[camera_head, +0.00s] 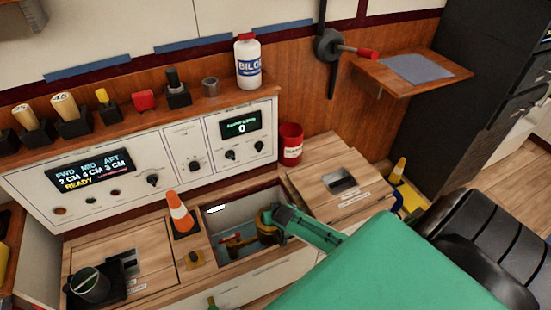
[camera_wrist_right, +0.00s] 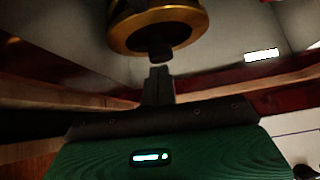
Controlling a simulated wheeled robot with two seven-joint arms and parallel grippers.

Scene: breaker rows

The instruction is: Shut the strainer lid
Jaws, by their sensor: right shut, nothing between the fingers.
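The brass strainer (camera_head: 266,226) stands in the open compartment of the wooden bench. In the right wrist view its brass rim (camera_wrist_right: 160,30) fills the top, with a dark knob-like piece at its near edge. I cannot tell clearly from these frames how far the lid is open. My right gripper (camera_head: 279,219) reaches into the compartment from the right, at the strainer's right side. In the right wrist view its fingers (camera_wrist_right: 159,72) are shut and empty, with the tips right by the dark piece; contact is unclear. My left gripper is out of view.
A red-handled valve (camera_head: 233,241) lies left of the strainer in the compartment. The compartment walls (camera_head: 232,208) are close around it. An orange cone (camera_head: 180,213) stands at its left edge, a red can (camera_head: 291,144) behind on the right. A closed wooden hatch (camera_head: 325,178) lies right.

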